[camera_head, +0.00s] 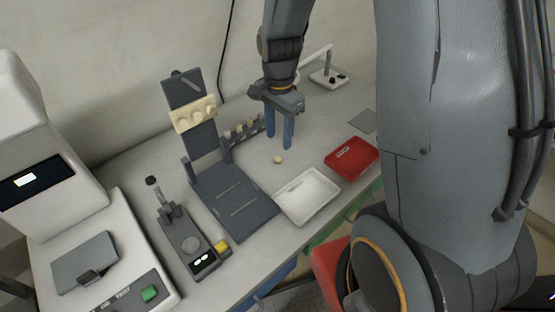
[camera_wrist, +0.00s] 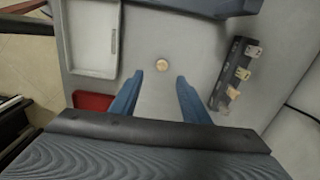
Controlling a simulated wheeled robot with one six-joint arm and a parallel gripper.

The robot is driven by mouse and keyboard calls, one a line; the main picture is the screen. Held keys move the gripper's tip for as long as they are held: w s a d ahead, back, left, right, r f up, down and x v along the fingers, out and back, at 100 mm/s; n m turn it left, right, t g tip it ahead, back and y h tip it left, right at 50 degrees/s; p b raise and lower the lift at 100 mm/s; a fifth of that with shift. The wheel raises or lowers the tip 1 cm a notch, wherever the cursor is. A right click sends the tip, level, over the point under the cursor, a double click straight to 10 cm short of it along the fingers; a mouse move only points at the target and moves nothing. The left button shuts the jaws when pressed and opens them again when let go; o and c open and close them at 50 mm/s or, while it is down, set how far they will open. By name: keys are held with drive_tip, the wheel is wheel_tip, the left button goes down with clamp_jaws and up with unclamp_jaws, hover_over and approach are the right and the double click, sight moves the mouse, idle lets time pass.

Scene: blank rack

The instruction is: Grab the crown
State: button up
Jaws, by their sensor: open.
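The crown appears to be the small cream piece (camera_head: 278,160) lying alone on the grey table. In the wrist view this crown (camera_wrist: 162,65) lies just beyond the fingertips, roughly centred between them. My gripper (camera_head: 282,145) points down above the table, open and empty, with its blue fingers apart. In the wrist view the gripper's two blue fingers (camera_wrist: 160,78) show on either side of the gap. The crown is apart from both fingers.
A white tray (camera_head: 297,211) and a red tray (camera_head: 334,163) lie near the front edge. A dark rack (camera_head: 228,150) with several small pieces stands close by. A dark stand (camera_head: 235,205) carries a beige block (camera_head: 193,115). Machines stand at the left.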

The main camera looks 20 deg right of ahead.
sight(279, 157)
drive_tip(key=shift+w+f+m, duration=0.15)
drive_tip(key=shift+f+m, duration=0.15)
drive_tip(key=shift+f, duration=0.35)
drive_tip(key=shift+w+d+f+p, duration=0.1)
drive_tip(key=shift+f+p, duration=1.15)
drive_tip(key=shift+f, duration=2.1)
clamp_jaws()
